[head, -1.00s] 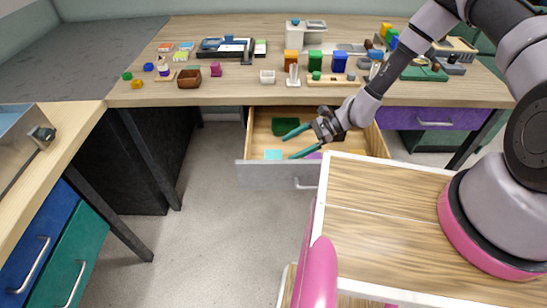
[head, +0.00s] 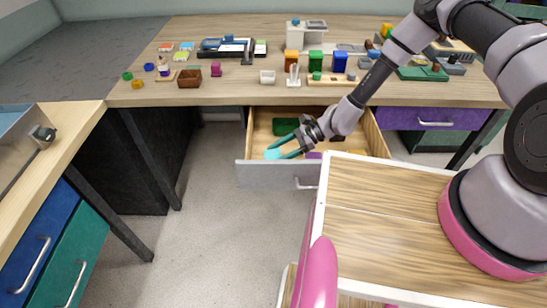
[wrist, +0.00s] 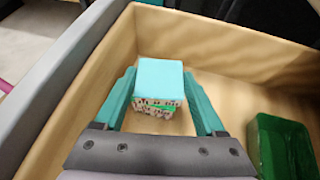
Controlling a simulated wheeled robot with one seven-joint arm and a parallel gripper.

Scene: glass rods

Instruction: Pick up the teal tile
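The teal tile (head: 272,154) lies in the open drawer (head: 262,117), near its front left corner. In the wrist view the tile (wrist: 160,72) shows a flat light-teal top and a speckled front side. My gripper (head: 279,151) reaches down into the drawer at the tile. Its two dark-teal fingers stand apart, one on each side of the tile, as the wrist view also shows for the gripper (wrist: 160,92). I see no clear grip; whether either finger touches the tile is hard to tell.
A green box (wrist: 280,145) sits in the drawer, right of my gripper in the wrist view. A purple item (head: 314,155) lies near the drawer front. The grey drawer front (head: 265,175) and wooden walls stand close around. The desktop (head: 225,96) above holds many small objects.

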